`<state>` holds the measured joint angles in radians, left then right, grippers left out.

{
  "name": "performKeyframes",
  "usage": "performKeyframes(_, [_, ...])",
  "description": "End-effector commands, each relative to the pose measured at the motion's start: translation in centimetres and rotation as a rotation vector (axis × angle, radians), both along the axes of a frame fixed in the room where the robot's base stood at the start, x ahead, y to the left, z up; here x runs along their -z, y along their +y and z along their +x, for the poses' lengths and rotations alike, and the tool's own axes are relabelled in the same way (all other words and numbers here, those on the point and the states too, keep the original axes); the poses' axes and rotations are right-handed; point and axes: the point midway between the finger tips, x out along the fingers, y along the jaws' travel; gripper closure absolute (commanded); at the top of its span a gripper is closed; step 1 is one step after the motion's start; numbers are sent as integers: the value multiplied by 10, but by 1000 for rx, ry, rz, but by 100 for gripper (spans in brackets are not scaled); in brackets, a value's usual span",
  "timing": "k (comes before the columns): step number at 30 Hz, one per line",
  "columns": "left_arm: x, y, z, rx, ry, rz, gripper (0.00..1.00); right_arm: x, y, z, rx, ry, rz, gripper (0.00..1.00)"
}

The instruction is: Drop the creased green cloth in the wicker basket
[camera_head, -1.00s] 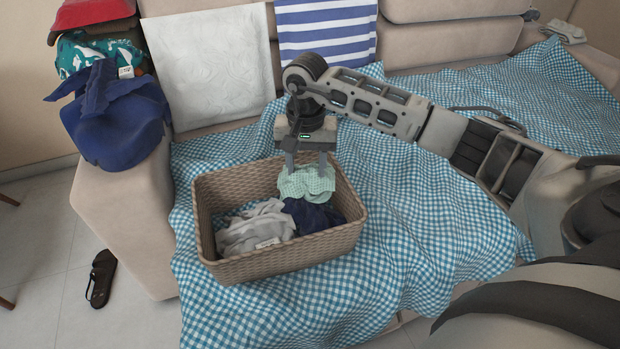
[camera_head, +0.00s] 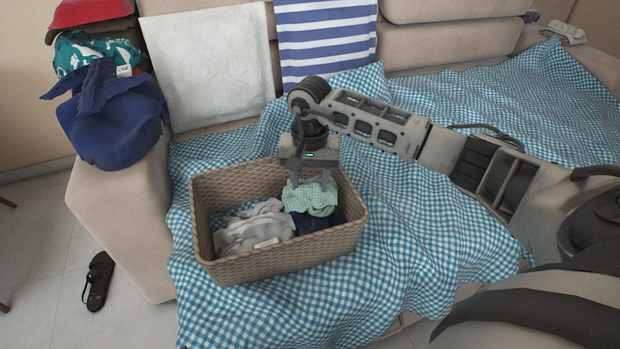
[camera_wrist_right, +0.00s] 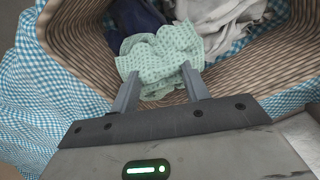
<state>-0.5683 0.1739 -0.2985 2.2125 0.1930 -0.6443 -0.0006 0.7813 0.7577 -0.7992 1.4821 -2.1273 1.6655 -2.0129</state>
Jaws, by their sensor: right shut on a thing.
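The creased green cloth (camera_head: 310,198) is pale green with a fine check and is bunched up. My right gripper (camera_head: 312,182) is shut on it and points down inside the wicker basket (camera_head: 290,262). The cloth hangs over the dark blue cloth in the basket; I cannot tell whether it touches it. In the right wrist view the green cloth (camera_wrist_right: 160,58) lies between and beyond the two fingertips (camera_wrist_right: 160,82), with the basket wall (camera_wrist_right: 255,65) around it. My left gripper is not in view.
A grey cloth (camera_head: 252,228) and a dark blue cloth (camera_head: 325,220) lie in the basket. The basket stands on a blue checked cover (camera_head: 420,225) on the sofa. A pile with a blue garment (camera_head: 115,125) is on the armrest. The cover right of the basket is clear.

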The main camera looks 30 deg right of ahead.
Motion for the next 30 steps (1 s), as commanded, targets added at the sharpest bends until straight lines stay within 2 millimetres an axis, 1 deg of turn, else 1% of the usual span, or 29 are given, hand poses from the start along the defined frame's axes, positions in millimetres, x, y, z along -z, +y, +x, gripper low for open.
performKeyframes(2, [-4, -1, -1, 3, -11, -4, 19, 0, 0, 0, 1, 0, 0, 87])
performKeyframes(3, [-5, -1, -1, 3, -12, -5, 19, 0, 0, 0, 0, 0, 0, 51])
performKeyframes(5, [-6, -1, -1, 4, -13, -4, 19, 0, 0, 0, 0, 0, 0, 35])
performKeyframes(6, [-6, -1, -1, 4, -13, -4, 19, 0, 0, 0, 0, 0, 0, 32])
performKeyframes(13, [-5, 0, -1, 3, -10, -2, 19, 0, 0, 0, 0, 0, 0, 32])
performKeyframes(17, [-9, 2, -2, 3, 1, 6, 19, -9, 0, 0, 0, 0, 0, 32])
performKeyframes(18, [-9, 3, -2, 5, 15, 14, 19, -14, 0, 0, 0, 1, 1, 32])
performKeyframes(19, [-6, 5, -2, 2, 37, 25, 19, -19, 0, 0, -1, 1, 1, 32])
performKeyframes(20, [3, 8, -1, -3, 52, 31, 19, -22, 0, 1, -1, -3, -1, 32])
performKeyframes(21, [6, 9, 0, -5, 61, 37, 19, -30, 0, 1, -1, -5, -1, 32])
performKeyframes(27, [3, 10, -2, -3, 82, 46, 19, -76, 0, 1, 0, -4, -1, 32])
performKeyframes(30, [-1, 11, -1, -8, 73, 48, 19, -97, 0, 1, -1, -4, -1, 32])
